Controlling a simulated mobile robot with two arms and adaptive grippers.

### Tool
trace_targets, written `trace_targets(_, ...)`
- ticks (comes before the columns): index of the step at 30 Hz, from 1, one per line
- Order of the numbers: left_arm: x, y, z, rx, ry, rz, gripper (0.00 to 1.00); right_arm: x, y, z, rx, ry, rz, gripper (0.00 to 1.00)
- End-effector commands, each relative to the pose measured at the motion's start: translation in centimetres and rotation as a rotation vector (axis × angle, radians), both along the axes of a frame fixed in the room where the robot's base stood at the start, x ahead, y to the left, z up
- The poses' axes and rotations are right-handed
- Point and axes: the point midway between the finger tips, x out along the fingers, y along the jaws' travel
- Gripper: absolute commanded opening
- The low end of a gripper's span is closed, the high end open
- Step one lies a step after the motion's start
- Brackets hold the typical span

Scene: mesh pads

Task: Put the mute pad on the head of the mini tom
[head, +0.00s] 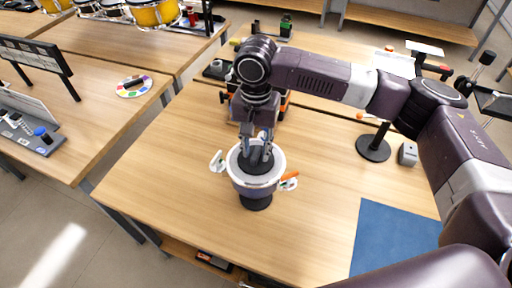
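The mini tom (256,186) stands on a dark round base near the middle of the table, with a pale rim and small side fittings. A dark round pad (258,167), which looks like the mute pad, shows inside the rim, over the drum head. I cannot tell if it lies flat on the head or is slightly above it. My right gripper (258,153) points straight down over the drum, its fingertips at the pad. Whether the fingers grip the pad is too small to tell. My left gripper is not in view.
A blue mat (394,238) lies at the table's front right. A black round-based stand (374,149) and a small grey box (408,154) are to the right. Dark gear stands behind the drum, partly hidden by my arm. The table's left front is clear.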

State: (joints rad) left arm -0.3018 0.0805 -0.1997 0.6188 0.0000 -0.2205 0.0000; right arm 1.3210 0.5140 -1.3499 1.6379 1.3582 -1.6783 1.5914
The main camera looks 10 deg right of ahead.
Motion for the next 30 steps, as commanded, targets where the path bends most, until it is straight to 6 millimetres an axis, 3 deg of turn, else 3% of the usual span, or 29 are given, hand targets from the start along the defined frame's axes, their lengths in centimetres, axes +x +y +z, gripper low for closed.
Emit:
trace_targets(8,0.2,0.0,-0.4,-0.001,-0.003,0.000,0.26,0.0,0.0,0.5,0.001,-0.002,0.000,0.28)
trace_targets(21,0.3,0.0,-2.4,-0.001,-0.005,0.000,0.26,0.1,0.1,9.1,0.001,-0.004,0.000,0.28)
trace_targets(30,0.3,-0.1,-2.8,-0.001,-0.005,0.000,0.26,0.0,0.0,12.2,0.000,0.000,-0.001,0.28)
